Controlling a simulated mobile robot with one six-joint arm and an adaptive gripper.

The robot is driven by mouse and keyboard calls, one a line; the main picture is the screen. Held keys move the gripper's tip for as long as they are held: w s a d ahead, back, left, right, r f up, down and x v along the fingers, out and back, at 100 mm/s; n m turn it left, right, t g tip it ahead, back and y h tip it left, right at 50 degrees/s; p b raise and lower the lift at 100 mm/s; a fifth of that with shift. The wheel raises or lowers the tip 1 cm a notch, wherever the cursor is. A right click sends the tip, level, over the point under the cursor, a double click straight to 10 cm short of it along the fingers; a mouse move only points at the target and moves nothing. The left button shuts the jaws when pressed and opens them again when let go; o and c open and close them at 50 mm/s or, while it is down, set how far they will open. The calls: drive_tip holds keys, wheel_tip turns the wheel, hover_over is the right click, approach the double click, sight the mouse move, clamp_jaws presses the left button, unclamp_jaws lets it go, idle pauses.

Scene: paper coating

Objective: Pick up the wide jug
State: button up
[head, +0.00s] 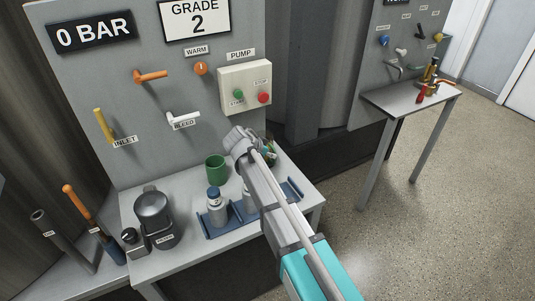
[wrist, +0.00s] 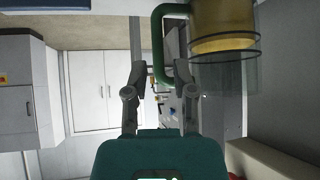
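What looks like the wide jug (wrist: 225,28) is at the upper right of the wrist view. It is clear, with yellowish contents, dark rings and a green handle (wrist: 157,40). The picture's top edge cuts it off. My gripper (wrist: 160,72) is open. The handle's free end shows between the two fingers, with no clear grip on it. In the head view my arm covers the right part of the bench, and the fingers and this jug cannot be made out clearly there.
A green mug (head: 216,168), a blue-capped bottle (head: 217,207) in a blue tray (head: 222,230), and a dark grey pot (head: 152,209) stand on the grey bench (head: 192,258). A panel (head: 110,75) with levers rises behind. Another table (head: 400,97) stands at right beyond open floor.

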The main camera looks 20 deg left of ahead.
sight(274, 162)
drive_tip(key=shift+b+x, duration=1.1)
drive_tip(key=shift+x, duration=0.8)
drive_tip(key=shift+s, duration=0.1)
clamp_jaws()
